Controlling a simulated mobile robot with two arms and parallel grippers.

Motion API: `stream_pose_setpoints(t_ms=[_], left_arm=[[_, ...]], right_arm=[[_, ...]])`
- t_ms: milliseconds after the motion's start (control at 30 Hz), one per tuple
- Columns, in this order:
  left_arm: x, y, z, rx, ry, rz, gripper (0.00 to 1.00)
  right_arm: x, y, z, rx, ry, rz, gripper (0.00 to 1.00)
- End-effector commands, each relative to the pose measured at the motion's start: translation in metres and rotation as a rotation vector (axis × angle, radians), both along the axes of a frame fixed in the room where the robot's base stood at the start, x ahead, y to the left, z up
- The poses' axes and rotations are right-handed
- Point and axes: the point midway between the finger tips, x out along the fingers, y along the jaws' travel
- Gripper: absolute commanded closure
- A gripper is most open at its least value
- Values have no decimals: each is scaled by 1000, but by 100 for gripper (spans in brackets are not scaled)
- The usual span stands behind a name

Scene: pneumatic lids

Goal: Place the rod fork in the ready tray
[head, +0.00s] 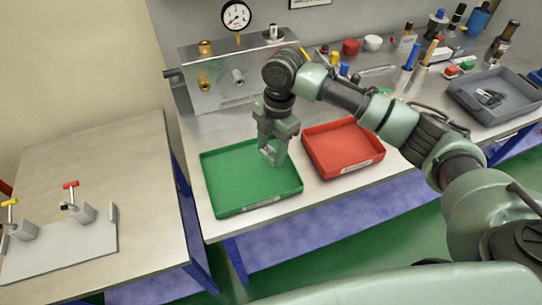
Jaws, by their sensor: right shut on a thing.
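My right gripper (272,158) points down over the right part of the green tray (228,178), its fingertips low over or inside the tray. It is shut on a small grey metal piece (267,150), which I take to be the rod fork; the fingers hide much of it. I cannot tell whether the piece touches the tray floor. The rest of the green tray is empty. A red tray (343,146) stands just to its right and looks empty. Both trays have front labels too small to read. My left gripper is not in view.
A grey tray (478,104) with dark metal parts stands at the right. A metal block with brass fittings (222,80) and a gauge (236,15) is behind the green tray. Bottles and tools line the back. A separate table (100,165) with clamps is at left.

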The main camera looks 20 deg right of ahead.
Motion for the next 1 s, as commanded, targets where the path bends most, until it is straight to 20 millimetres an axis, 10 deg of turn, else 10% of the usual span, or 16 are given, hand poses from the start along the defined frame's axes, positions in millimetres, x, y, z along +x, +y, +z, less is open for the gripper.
stream_pose_setpoints(t_ms=[633,667,700,1000], left_arm=[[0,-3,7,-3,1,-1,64],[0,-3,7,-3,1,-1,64],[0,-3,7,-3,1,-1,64],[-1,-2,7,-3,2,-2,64]], right_arm=[[0,0,-43,0,-1,-1,94],[0,0,-43,0,0,-1,43],[0,0,-43,0,0,-1,32],[0,0,-42,0,0,-1,30]])
